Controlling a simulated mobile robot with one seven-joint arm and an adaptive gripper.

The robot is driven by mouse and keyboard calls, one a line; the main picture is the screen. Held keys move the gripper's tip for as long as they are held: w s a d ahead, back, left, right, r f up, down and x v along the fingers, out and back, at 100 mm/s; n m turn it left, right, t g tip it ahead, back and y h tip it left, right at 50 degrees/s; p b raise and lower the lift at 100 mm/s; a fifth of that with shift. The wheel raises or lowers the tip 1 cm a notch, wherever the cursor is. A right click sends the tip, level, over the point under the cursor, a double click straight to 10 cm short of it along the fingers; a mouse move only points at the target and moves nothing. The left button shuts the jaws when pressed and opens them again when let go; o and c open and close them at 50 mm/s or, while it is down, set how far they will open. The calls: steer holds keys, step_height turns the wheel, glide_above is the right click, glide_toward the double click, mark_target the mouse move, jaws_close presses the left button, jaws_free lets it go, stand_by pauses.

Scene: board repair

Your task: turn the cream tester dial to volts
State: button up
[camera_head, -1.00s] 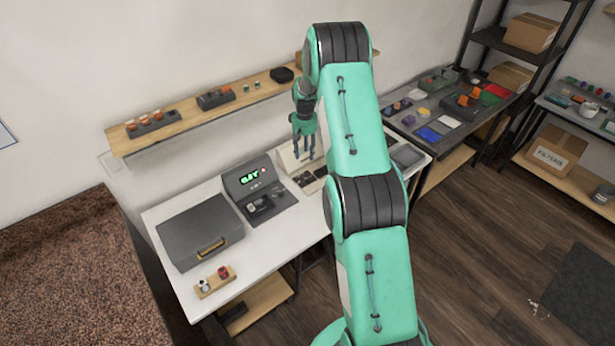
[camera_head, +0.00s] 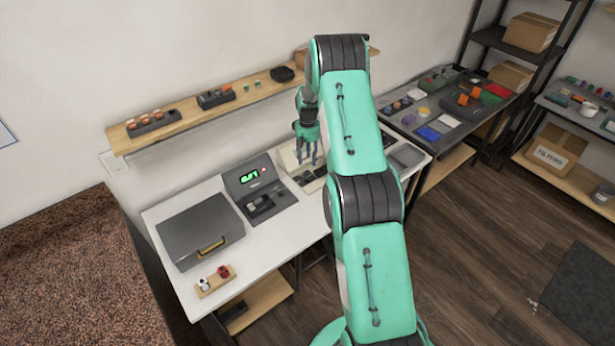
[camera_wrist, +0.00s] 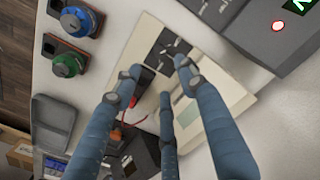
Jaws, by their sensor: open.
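The cream tester (camera_head: 287,158) stands on the white bench, partly behind my gripper in the head view. In the wrist view the tester's cream body (camera_wrist: 143,36) carries a black panel (camera_wrist: 163,44) and a pale greenish window (camera_wrist: 187,111). A small dark dial (camera_wrist: 177,47) seems to sit on the black panel, partly hidden by a fingertip; I cannot read its setting. My three-fingered gripper (camera_head: 307,157) is open and empty above the tester, and its spread fingers show in the wrist view (camera_wrist: 158,80). Whether a finger touches the dial I cannot tell.
A dark grey unit (camera_head: 249,176) with a green display stands left of the tester. A blue knob (camera_wrist: 76,21) and a green knob (camera_wrist: 67,66) stand on the other side. A red-tipped probe (camera_wrist: 133,101) with a red wire lies close by. A wooden shelf (camera_head: 190,117) runs behind.

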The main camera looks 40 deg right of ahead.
mark_target(307, 177)
step_height(307, 177, down, 12)
steer(key=shift+r, duration=0.2)
stand_by(0.4)
steer(key=shift+c, duration=0.2)
jaws_close()
